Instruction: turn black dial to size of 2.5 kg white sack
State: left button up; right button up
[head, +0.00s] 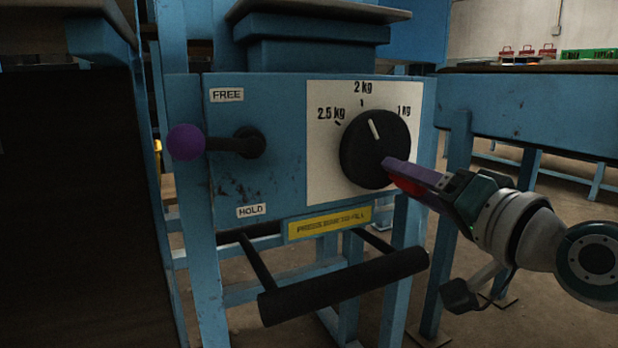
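The black dial (374,150) sits on a white scale plate (322,180) on the front of a blue machine. Its white pointer line tips slightly left of straight up and lines up with the 2 kg tick. The 2.5 kg label (331,113) is to the left and the 1 kg label (404,111) to the right. My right gripper (396,176) comes in from the right, with its purple and red tip at the dial's lower right edge. I cannot tell if it touches, or if its fingers are open. My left gripper and any white sack are out of view.
A lever with a purple knob (186,142) sticks out left, between the FREE (227,95) and HOLD (251,211) labels. A black bar (345,286) juts out below a yellow label (329,222). A blue bench (540,112) stands at right.

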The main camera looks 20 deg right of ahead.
grip_shut()
dwell(0.3)
jog(key=n+p, duration=0.1)
jog(key=r+n+p, duration=0.1)
jog(key=d+n+p, duration=0.1)
jog(key=n, duration=0.1)
jog(key=shift+r, duration=0.25)
jog(key=shift+w+d+n+p, duration=0.1)
jog(key=shift+n+p, duration=0.2)
jog(key=shift+n, duration=0.3)
jog(key=shift+f, duration=0.1)
jog(key=shift+o, duration=0.9)
grip_release()
